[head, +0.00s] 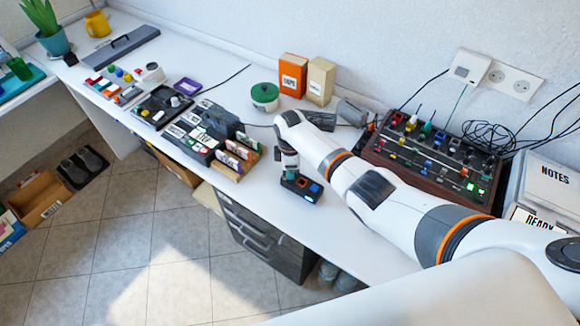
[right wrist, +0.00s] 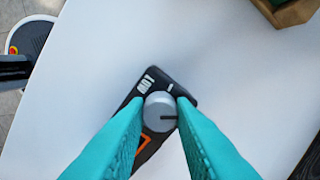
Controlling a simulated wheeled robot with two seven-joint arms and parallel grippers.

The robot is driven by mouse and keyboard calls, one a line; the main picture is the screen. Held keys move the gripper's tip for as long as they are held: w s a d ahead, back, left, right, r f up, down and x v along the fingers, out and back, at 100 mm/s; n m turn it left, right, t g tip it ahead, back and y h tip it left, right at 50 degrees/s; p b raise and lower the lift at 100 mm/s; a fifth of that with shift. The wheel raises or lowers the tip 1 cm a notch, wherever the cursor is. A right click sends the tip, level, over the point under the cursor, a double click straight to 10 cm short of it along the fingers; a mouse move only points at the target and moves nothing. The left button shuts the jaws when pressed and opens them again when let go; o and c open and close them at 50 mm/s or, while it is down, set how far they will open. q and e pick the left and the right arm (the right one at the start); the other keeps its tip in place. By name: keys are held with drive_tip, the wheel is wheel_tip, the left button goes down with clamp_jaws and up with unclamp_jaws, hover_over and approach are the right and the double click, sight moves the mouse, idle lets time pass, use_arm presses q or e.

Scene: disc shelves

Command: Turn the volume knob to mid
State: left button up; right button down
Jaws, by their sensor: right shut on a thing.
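A small dark box (head: 309,194) with a volume knob stands near the front edge of the white desk, and it also shows in the right wrist view (right wrist: 135,112). The knob (right wrist: 160,108) is round and grey, with a dark pointer line towards the right in that view. The box carries white markings, an orange outline and a blue patch. My right gripper (right wrist: 161,99) points down over the box, its two teal fingers shut on the knob's sides. In the head view, my right gripper (head: 290,175) hides the knob. My left gripper is not in view.
A slider-and-knob panel (head: 400,176) stands behind my right arm. A green-lidded pot (head: 265,96), an orange box (head: 292,75) and a beige box (head: 320,81) stand behind the knob box. A wooden holder (head: 240,158) is to its left. Bare desk lies around the knob box.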

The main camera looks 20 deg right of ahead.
drive_tip(key=m, duration=0.3)
drive_tip(key=shift+m+p, duration=0.35)
drive_tip(key=shift+m, duration=0.05)
drive_tip(key=shift+m+p, duration=0.35)
drive_tip(key=shift+m, duration=1.35)
drive_tip(key=c, duration=1.2)
unclamp_jaws()
drive_tip(key=shift+r, duration=0.1)
drive_tip(key=shift+r, duration=0.35)
wheel_tip(320, 180, up, 11)
drive_tip(key=p, duration=0.1)
drive_tip(key=shift+p, duration=0.35)
